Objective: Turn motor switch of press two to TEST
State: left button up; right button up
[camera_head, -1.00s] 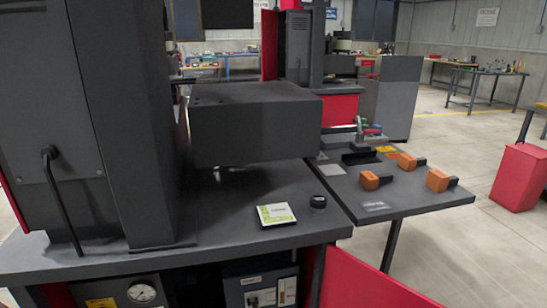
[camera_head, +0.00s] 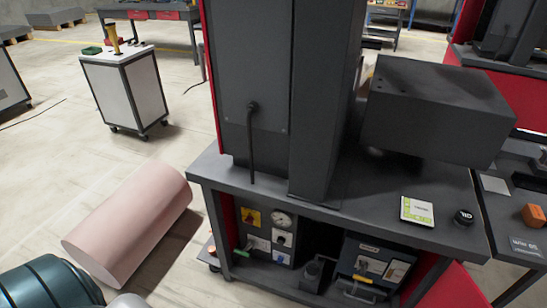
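A dark grey press (camera_head: 262,70) stands on a dark bench (camera_head: 330,208); no press number is readable. A panel on the lower left of the bench front carries a round white gauge (camera_head: 281,219). Below the gauge is a small white plate with a dark knob (camera_head: 282,239), which may be the motor switch. Its lettering and the knob's direction are too small to read. Neither of my grippers is in view.
A yellow-green card (camera_head: 417,211) and a black round piece (camera_head: 464,217) lie on the bench top. A red panel (camera_head: 440,288) juts out at the lower right. A pale pink cylinder (camera_head: 130,222) and a teal ribbed cylinder (camera_head: 45,285) occupy the lower left. A white cart (camera_head: 125,92) stands behind.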

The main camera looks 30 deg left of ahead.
aim_at(250, 220)
jog(key=u, duration=1.2)
